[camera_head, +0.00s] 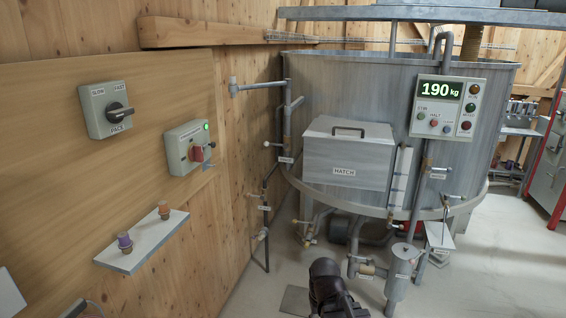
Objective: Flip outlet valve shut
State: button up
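The mixer tank (340,90) is a large round grey metal vessel in the middle and right. Several small valves with pale handle ends sit on its pipework, including one at the lower left (308,241), one on the low pipe (366,269) and one at the right of the rim (446,198). Their labels are too small to read, so I cannot tell which is the outlet valve or how it is set. A dark end part of my arm (327,285) shows at the bottom centre, apart from the valves. No fingertips or held object can be made out.
The hatch box (345,155) and control panel (447,106), reading 190 kg, project from the tank. A wooden wall with switch boxes (105,108) and a small shelf (142,242) stands left. A grey canister (398,280) stands low. Floor is clear at lower right.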

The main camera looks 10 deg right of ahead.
aim_at(349, 256)
jog(key=z, duration=0.4)
jog(key=i, duration=1.3)
jog(key=z, duration=0.35)
jog(key=k, duration=0.7)
jog(key=u, duration=0.15)
jog(key=i, duration=1.35)
jog(key=z, duration=0.15)
